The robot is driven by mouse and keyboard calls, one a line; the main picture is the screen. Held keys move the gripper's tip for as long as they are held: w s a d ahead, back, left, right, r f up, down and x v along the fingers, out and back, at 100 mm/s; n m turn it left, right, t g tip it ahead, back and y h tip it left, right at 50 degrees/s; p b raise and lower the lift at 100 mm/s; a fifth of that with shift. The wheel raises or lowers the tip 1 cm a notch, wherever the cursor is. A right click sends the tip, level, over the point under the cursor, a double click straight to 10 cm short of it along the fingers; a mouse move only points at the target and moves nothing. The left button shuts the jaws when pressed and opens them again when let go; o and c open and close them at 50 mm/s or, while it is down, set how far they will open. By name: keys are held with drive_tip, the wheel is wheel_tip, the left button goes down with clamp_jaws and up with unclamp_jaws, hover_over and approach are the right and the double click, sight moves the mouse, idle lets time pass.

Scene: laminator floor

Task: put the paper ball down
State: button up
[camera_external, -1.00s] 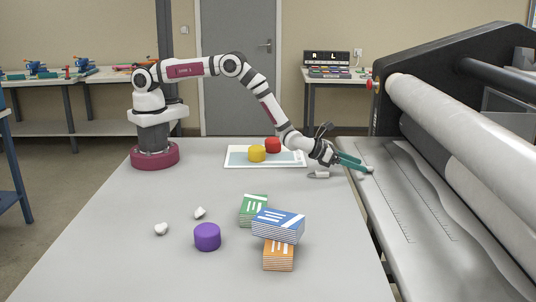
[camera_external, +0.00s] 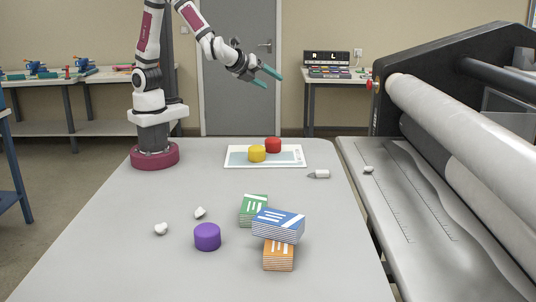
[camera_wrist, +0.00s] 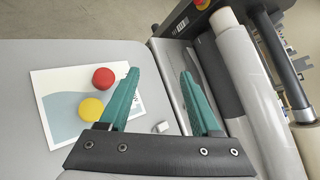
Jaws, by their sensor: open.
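A small white paper ball (camera_external: 368,169) lies on the grey metal bed of the laminator (camera_external: 400,200), near its back left part. My gripper (camera_external: 272,80) is raised high above the back of the table, well up and to the left of that ball. Its two teal fingers are apart with nothing between them, as the wrist view (camera_wrist: 160,74) also shows. Two more white paper balls lie on the table: one at the left (camera_external: 161,229) and one a little farther back (camera_external: 200,212). I cannot make out the ball on the laminator in the wrist view.
A white sheet (camera_external: 235,162) bears a yellow piece (camera_external: 257,153) and a red piece (camera_external: 273,145). A small white cylinder (camera_external: 322,174) lies near the table's right edge. A purple cylinder (camera_external: 207,237) and green, blue and orange card stacks (camera_external: 278,226) stand in front. Large rollers (camera_external: 460,140) flank the bed.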

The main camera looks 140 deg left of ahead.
drive_tip(key=s+d+f+n+h, duration=0.1)
drive_tip(key=s+d+n+h, duration=0.2)
drive_tip(key=s+d+h, duration=0.2)
drive_tip(key=s+d+f+n+h, duration=0.2)
drive_tip(key=s+d+h, duration=0.3)
drive_tip(key=s+d, duration=0.6)
drive_tip(key=d, duration=0.6)
drive_tip(key=shift+s+d+f+n, duration=0.15)
drive_tip(key=shift+d+f+n, duration=0.15)
drive_tip(key=shift+d+n, duration=0.1)
